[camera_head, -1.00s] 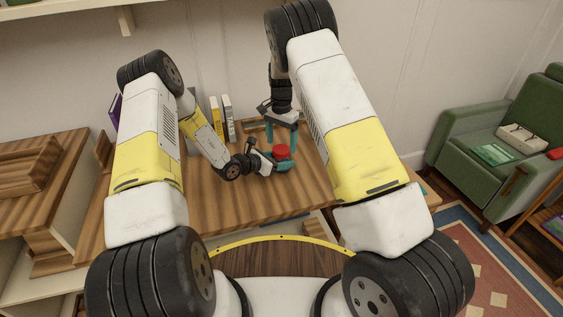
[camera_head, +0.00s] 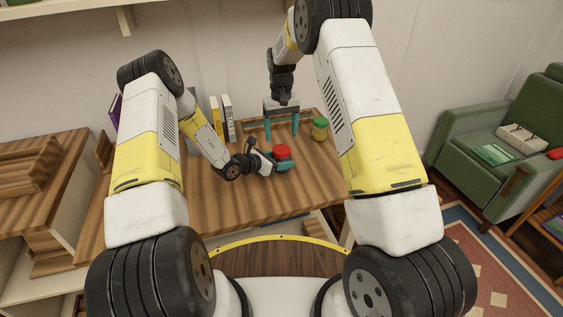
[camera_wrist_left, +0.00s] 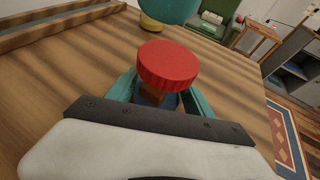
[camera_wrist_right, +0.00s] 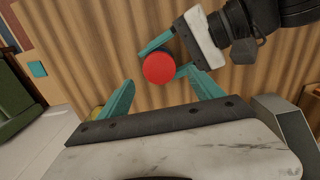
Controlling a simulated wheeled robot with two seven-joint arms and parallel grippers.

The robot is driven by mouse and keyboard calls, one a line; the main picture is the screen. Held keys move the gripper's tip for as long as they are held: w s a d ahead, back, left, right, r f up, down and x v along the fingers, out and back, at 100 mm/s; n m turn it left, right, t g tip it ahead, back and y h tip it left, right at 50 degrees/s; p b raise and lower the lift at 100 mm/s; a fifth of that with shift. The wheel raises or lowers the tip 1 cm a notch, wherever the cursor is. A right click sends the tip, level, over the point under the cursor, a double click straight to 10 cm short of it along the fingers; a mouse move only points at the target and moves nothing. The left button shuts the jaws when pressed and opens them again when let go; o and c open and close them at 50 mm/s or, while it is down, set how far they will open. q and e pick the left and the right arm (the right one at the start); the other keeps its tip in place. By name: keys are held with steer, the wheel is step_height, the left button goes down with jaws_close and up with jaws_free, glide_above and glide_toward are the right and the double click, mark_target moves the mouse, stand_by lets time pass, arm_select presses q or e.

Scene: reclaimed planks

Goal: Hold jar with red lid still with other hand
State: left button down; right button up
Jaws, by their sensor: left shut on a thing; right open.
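The jar with the red lid (camera_head: 281,150) stands on the wooden table, and its red lid also shows in the left wrist view (camera_wrist_left: 168,66) and the right wrist view (camera_wrist_right: 159,68). My left gripper (camera_head: 281,163) is shut around the jar's body below the lid; the teal fingers show on both sides of it in the left wrist view. Most of the jar's body is hidden by the lid and the fingers. My right gripper (camera_head: 282,126) is open and empty, fingers pointing down, above the table behind the jar. Its spread fingers (camera_wrist_right: 160,95) show apart from the lid in the right wrist view.
A jar with a green lid and yellowish contents (camera_head: 320,129) stands at the table's back right, near my right gripper. Upright books (camera_head: 222,119) stand at the back left. The front of the table (camera_head: 235,207) is clear. A green armchair (camera_head: 480,150) is off to the right.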

mark_target(282, 149)
steer(key=n, duration=0.1)
steer(key=r+n, duration=0.1)
steer(key=n, duration=0.2)
steer(key=shift+w+r, duration=0.15)
steer(key=shift+r, duration=0.1)
steer(key=shift+f, duration=0.1)
steer(key=shift+f, duration=3.95)
steer(key=c, duration=1.4)
steer(key=o, duration=1.6)
step_height(282, 149, up, 12)
